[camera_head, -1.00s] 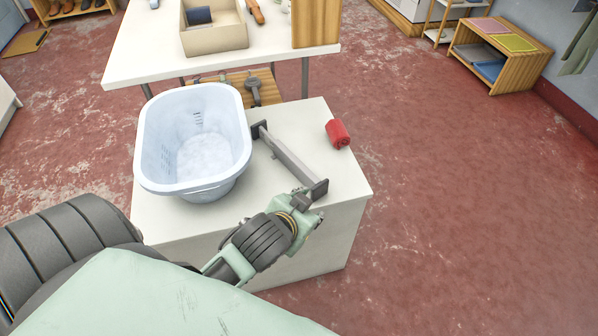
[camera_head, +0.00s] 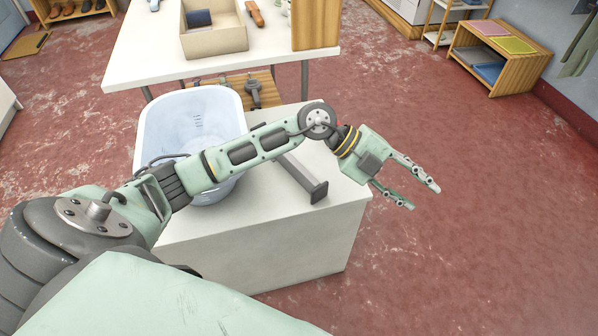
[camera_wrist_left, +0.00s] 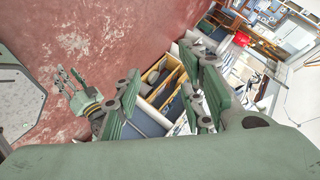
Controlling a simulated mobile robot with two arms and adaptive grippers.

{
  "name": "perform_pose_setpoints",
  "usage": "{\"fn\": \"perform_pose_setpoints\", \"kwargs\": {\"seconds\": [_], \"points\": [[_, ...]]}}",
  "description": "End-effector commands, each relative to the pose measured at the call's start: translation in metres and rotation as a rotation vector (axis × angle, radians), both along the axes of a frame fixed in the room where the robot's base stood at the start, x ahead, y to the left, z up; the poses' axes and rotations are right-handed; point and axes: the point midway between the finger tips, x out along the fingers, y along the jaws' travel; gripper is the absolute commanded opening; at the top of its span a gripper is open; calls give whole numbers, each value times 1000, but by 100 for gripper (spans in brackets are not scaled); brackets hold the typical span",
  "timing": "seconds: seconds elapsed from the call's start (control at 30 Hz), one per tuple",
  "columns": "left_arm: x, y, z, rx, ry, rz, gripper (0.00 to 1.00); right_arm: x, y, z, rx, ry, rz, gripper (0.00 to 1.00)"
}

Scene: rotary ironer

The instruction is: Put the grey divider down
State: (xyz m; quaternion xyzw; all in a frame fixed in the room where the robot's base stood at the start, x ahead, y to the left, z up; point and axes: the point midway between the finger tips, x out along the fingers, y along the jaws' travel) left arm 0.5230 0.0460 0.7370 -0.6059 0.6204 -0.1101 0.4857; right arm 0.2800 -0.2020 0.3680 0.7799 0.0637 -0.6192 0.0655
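The grey divider (camera_head: 303,178) lies on the white cabinet top (camera_head: 290,225), right of the pale blue tub. Its near end piece shows, and my left forearm hides its far part. My left gripper (camera_head: 424,198) is open and empty, out past the cabinet's right edge over the red floor, apart from the divider. In the left wrist view its two fingers (camera_wrist_left: 167,95) stand wide apart with nothing between them. What looks like my right gripper (camera_wrist_left: 72,82) shows small at the left of that view; its finger opening is unclear.
The pale blue tub (camera_head: 160,125) stands on the cabinet top, partly behind my arm. A white table (camera_head: 130,62) with a beige bin (camera_head: 222,40) is behind it. A wooden shelf (camera_head: 508,82) stands at the far right. The floor right of the cabinet is clear.

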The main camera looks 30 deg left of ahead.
Motion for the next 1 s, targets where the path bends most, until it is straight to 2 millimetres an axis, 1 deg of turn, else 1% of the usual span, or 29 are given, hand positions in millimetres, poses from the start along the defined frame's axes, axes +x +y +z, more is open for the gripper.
{"fn": "perform_pose_setpoints", "kwargs": {"seconds": [0.03, 0.07, 0.1, 0.17, 0.2, 0.3, 0.4, 0.5, 0.57, 0.77, 1.0], "points": [[9, 35, -20, 168, 51, 9, 38, 0, 0, 0, 0, 0, 0, 40], [12, 57, -32, 263, 90, 20, 38, 0, 0, 0, 0, 0, 0, 40], [15, 88, -44, 384, 142, 45, 38, 0, 0, 0, 0, 0, 0, 40], [18, 135, -55, 546, 219, 101, 38, 0, 0, 0, 0, 0, 0, 40], [19, 165, -58, 642, 265, 144, 38, 0, 0, 0, 0, 0, 0, 40], [18, 226, -56, 823, 366, 252, 38, 0, 0, 0, 0, 0, 0, 40], [14, 264, -50, 931, 431, 332, 38, 0, 0, 0, 0, 0, 0, 40], [11, 281, -50, 980, 464, 369, 38, 1, 0, 1, 0, -1, 0, 40], [10, 284, -56, 989, 471, 377, 38, 1, 0, 3, 1, -3, -1, 40], [9, 283, -79, 988, 472, 374, 38, 5, 0, 15, 1, -10, -2, 40], [5, 279, -114, 986, 470, 374, 38, 9, 1, 34, 2, -22, -3, 40]]}}
